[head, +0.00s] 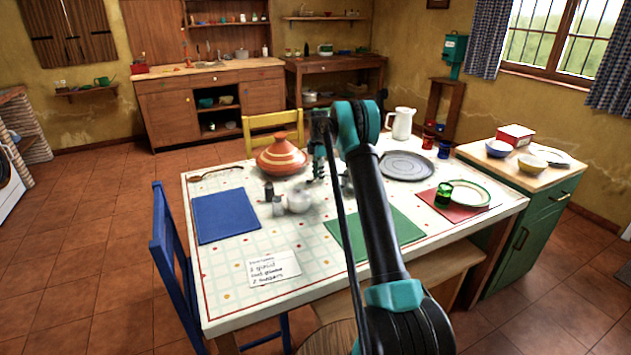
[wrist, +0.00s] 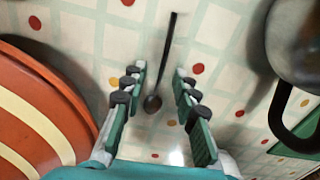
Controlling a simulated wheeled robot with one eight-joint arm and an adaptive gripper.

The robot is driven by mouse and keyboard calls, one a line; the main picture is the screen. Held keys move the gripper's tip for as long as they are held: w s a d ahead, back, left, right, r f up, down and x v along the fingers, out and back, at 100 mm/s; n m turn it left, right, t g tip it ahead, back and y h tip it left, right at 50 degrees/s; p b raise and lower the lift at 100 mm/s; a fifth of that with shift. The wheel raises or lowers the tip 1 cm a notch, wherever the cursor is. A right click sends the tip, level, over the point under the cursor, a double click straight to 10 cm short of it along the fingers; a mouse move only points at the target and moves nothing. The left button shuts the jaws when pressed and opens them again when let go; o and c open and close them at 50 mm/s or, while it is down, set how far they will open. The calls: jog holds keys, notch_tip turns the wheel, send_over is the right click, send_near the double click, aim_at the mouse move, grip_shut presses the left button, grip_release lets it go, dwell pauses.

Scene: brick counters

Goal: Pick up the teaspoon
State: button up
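In the wrist view, a dark metal teaspoon (wrist: 152,103) lies on the patterned tablecloth. Its bowl is toward my gripper and its thin handle points to the top of the picture. My gripper (wrist: 159,76) is open above the cloth, with one finger on each side of the spoon in the picture. There is a gap to the spoon on both sides. In the head view, my gripper (head: 317,168) hangs over the table's middle, right of the tagine. I cannot make out the teaspoon there.
An orange tagine (head: 281,158) stands close on the left, also in the wrist view (wrist: 40,115). A dark vessel with a handle (wrist: 298,45) is close on the right. A grey tray (head: 406,166) lies farther right.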

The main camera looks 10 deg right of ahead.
grip_shut()
dwell(0.4)
